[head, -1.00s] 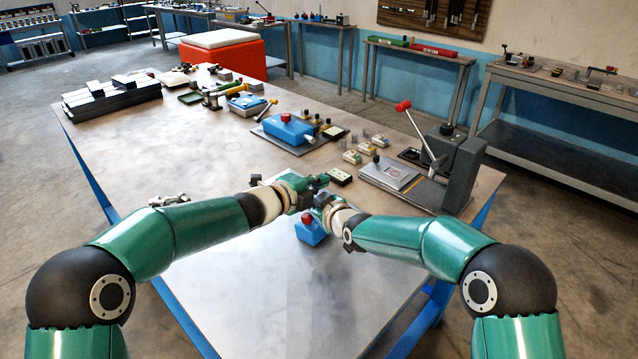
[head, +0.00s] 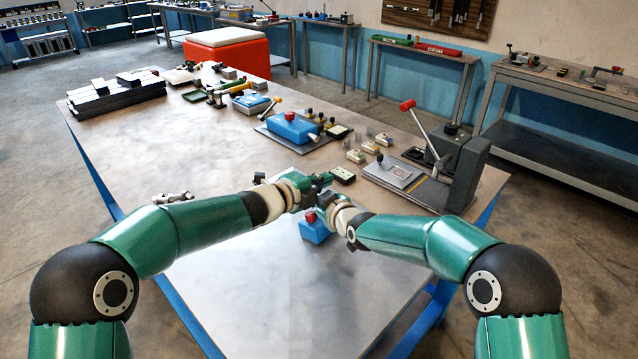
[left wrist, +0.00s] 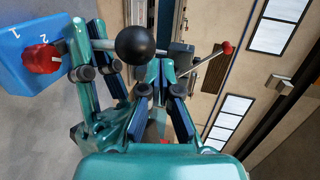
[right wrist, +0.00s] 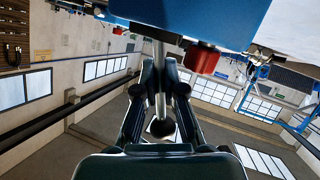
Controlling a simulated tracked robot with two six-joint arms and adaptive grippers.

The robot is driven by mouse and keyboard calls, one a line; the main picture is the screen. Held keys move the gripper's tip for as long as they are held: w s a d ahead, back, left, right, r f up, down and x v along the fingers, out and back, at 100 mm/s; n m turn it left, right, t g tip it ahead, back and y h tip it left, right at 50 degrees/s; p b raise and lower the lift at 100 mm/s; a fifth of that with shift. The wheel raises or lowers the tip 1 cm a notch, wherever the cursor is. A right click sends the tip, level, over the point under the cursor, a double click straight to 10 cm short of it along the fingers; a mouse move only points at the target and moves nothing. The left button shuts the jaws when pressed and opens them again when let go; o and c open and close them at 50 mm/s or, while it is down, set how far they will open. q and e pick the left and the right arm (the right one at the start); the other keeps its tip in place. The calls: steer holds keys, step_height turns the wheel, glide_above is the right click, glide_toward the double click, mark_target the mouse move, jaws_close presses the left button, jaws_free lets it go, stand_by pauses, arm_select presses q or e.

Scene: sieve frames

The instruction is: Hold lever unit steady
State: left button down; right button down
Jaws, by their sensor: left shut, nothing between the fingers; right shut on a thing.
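The lever unit (head: 314,229) is a blue box with a red knob and a metal lever ending in a black ball. In the left wrist view the box (left wrist: 28,62) shows the numbers 1 and 2, and the black ball (left wrist: 135,45) is close to my left gripper. My right gripper (right wrist: 160,72) is shut on the lever's metal rod, between the box and the ball. My left gripper (left wrist: 160,72) is shut and empty, beside the ball and my right gripper. Whether the box touches the table is unclear.
The long table (head: 260,300) is clear at the near end. A grey lever press (head: 462,172) stands at its right edge, and a plate with a blue unit (head: 291,127) lies farther back. Dark bars (head: 115,95) are stacked at the far left.

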arm_select(q)
steer(key=f+v, duration=0.2)
steer(key=v, duration=0.6)
steer(key=shift+s+a+r, duration=0.25)
steer(key=shift+s+a, duration=0.1)
steer(key=shift+s, duration=0.1)
steer(key=c, duration=1.4)
jaws_free()
steer(key=shift+s+a, duration=0.35)
steer(key=shift+s, duration=0.05)
steer(key=shift+o, duration=1.2)
steer(key=shift+s+r+n, duration=0.1)
steer(key=shift+r+n, duration=0.05)
steer(key=shift+n, duration=0.25)
steer(key=o, duration=0.3)
steer(key=shift+d+r+n, duration=0.15)
steer(key=shift+r+n, duration=0.15)
steer(key=shift+n, duration=0.4)
step_height(320, 180, down, 3)
steer(key=a+n+t+y, duration=0.15)
steer(key=n+t, duration=0.25)
steer(key=n, duration=1.7)
steer(key=x, duration=1)
steer(key=shift+w+a, duration=0.2)
steer(key=shift+w, duration=0.1)
